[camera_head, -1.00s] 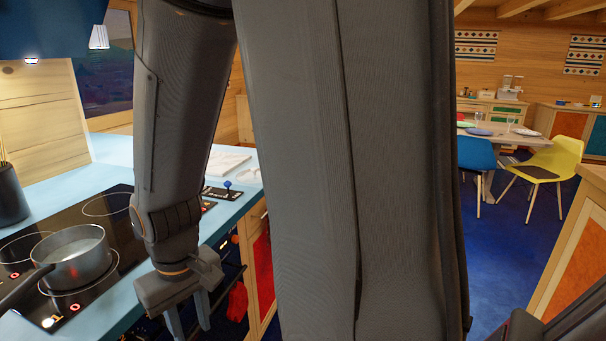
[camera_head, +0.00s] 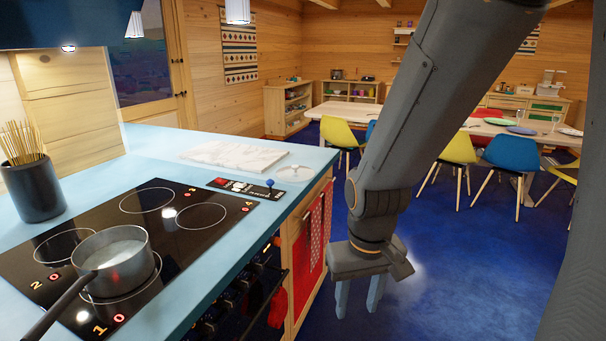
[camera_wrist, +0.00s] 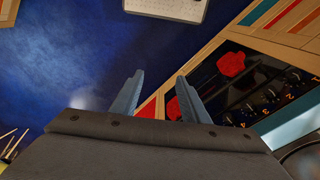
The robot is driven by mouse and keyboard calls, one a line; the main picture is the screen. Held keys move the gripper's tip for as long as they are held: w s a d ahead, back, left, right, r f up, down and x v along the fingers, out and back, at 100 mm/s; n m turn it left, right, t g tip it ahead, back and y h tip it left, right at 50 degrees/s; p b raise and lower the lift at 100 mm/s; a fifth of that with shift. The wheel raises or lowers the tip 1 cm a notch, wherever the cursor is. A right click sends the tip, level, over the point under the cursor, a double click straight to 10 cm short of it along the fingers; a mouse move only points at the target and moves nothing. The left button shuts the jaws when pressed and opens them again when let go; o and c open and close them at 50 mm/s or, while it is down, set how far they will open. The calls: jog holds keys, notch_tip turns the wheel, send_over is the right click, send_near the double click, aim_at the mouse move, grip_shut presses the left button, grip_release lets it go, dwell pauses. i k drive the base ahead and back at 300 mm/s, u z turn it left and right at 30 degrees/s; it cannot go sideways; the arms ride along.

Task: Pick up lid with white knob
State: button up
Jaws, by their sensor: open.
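A pale, round lid with a small knob (camera_head: 294,173) lies on the blue counter (camera_head: 233,149), near its right edge and right of a white marble board. It looks whitish or clear, and its fine detail is too small to tell. My gripper (camera_head: 358,308) hangs pointing down over the blue floor, right of the counter and nearer to me than the lid. It is open and empty, well apart from the lid. In the wrist view my two fingers (camera_wrist: 160,80) stand apart with nothing between them. The lid is not visible there.
A saucepan (camera_head: 118,262) stands on the black hob (camera_head: 178,225), its handle towards me. A marble board (camera_head: 235,155) and a pot of sticks (camera_head: 33,188) are on the counter. Oven and cabinet fronts with red cloths (camera_head: 313,232) are left of my gripper.

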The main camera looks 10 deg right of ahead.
aim_at(294, 173)
jog(key=u, duration=0.75)
jog(key=k, duration=1.45)
jog(key=z, duration=1.15)
jog(key=i, duration=1.05)
jog(key=z, duration=0.65)
jog(key=i, duration=1.5)
jog(key=u, duration=0.7)
jog(key=i, duration=0.8)
jog(key=u, duration=0.85)
